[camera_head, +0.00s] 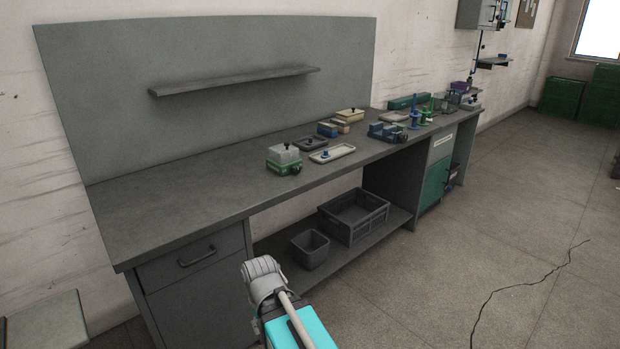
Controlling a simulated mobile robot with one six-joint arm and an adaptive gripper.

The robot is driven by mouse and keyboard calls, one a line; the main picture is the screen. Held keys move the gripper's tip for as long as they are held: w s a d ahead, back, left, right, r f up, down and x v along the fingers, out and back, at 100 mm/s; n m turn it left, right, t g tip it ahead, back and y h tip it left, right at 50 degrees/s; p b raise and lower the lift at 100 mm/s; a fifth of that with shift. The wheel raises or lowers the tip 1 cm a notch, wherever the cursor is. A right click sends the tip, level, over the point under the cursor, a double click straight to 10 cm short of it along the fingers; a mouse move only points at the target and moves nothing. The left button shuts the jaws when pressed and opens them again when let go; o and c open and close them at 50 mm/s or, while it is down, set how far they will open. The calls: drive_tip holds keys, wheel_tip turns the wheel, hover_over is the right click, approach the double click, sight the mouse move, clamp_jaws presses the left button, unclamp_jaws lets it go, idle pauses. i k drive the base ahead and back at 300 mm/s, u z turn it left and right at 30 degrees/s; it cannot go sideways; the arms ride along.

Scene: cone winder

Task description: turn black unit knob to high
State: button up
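I cannot make out a black unit with a knob for certain; the devices on the workbench (190,190) are small and far off. A green unit with a pale grey top (284,160) stands near the bench's front edge and has a small dark knob-like part (297,169) at its right front. A blue unit (382,131) further right also has a dark part on its front. No knob setting is readable. Part of my arm shows at the bottom centre, in front of the bench and away from these units. My gripper's fingers do not show.
A dark tray (311,143) and a pale tray (332,155) lie beside the green unit. A grey crate (355,222) and a grey bin (310,255) sit on the lower shelf. The bench's left top is clear. Open floor (450,270) lies to the right.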

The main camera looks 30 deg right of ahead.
sight(296, 169)
drive_tip(key=k, duration=1)
drive_tip(key=z, duration=1.2)
drive_tip(key=i, duration=1.65)
drive_tip(key=u, duration=0.05)
